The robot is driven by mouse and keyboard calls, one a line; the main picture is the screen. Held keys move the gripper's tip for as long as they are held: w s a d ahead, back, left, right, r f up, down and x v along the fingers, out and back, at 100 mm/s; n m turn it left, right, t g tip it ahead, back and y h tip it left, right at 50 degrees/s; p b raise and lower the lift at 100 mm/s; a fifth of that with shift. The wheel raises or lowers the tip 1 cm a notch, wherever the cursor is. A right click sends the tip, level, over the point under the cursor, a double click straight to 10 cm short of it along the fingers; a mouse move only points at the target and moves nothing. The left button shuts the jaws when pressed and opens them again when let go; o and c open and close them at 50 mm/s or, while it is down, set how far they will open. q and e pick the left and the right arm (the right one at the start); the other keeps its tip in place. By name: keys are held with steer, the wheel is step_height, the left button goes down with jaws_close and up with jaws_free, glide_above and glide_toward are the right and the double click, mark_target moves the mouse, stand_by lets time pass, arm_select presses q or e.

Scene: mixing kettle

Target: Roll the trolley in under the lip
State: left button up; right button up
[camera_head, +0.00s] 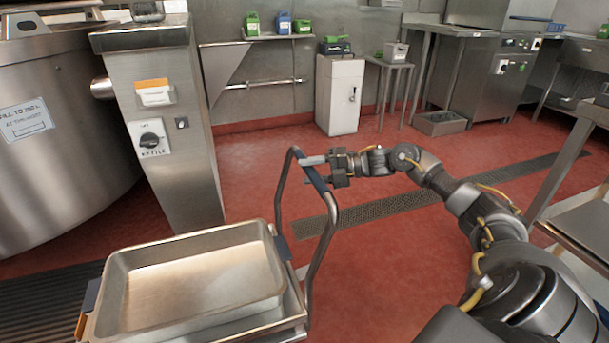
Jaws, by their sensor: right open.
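The steel trolley (333,228) stands at the lower left, with its tubular handle rising at its right end. A dark grip sleeve covers part of the handle bar. A rectangular steel pan (190,285) sits on the trolley and looks empty. My right gripper (314,171) is open at the handle, its fingers reaching the grip sleeve from the right. I cannot tell whether they touch it. The large steel kettle (60,125) stands at the left, behind the trolley. I cannot make out its lip. My left gripper is out of view.
A steel control pillar (170,190) with a knob stands beside the kettle, close behind the trolley. A dark floor grate (45,300) lies left of the trolley. A steel table (585,215) stands at the right. The red floor (260,170) behind the handle is clear.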

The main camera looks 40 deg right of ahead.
steer(key=shift+x, duration=0.95)
steer(key=shift+c, duration=0.2)
jaws_close()
